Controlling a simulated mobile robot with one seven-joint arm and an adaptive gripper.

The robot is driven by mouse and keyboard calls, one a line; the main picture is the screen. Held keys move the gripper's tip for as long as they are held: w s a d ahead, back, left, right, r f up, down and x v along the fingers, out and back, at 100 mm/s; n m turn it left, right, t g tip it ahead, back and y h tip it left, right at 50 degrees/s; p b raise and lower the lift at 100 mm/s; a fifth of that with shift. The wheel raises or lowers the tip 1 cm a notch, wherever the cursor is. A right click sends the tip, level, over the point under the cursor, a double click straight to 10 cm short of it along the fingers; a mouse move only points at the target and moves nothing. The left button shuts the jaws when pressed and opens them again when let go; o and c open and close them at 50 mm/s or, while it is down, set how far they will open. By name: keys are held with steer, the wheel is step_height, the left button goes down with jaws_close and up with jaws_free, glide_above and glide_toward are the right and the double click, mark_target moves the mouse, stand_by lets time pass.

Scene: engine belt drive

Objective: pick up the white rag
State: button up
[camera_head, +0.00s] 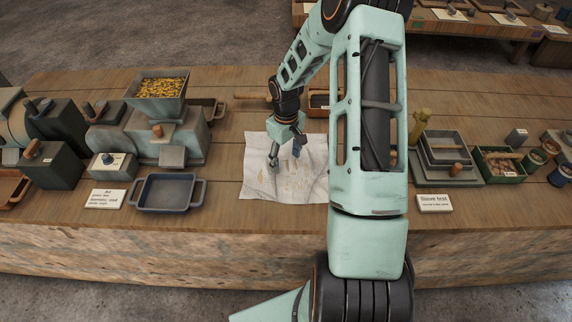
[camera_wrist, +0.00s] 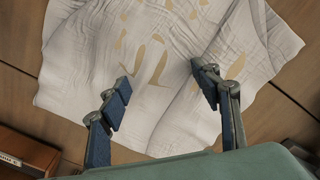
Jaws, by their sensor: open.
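The white rag (camera_head: 262,181) lies spread on the wooden workbench in the middle of the head view, with tan stains on it. My arm hides its right part there. In the wrist view the rag (camera_wrist: 90,50) fills most of the picture, creased and flat on the planks. My gripper (camera_head: 286,160) is over the rag, pointing down. In the wrist view my gripper (camera_wrist: 165,90) has its two blue-padded fingers apart with nothing held between them. I cannot tell whether the fingertips touch the cloth.
Left of the rag stand a blue-grey tray (camera_head: 166,195) and a machine with a hopper (camera_head: 158,90) of yellow pieces. Right of my arm are stacked grey trays (camera_head: 446,150) and a sign (camera_head: 434,203). A wooden box (camera_wrist: 28,152) is near the rag in the wrist view.

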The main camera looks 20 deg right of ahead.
steer(key=shift+f, duration=0.15)
steer(key=c, duration=0.3)
steer(key=shift+s+f, duration=0.1)
steer(key=shift+s, duration=0.1)
steer(key=c, duration=1.1)
jaws_close()
step_height(320, 180, up, 12)
steer(key=p, duration=0.8)
steer(key=shift+w, duration=0.15)
steer(key=shift+r, duration=0.2)
step_height(320, 180, up, 9)
steer(key=p, duration=0.4)
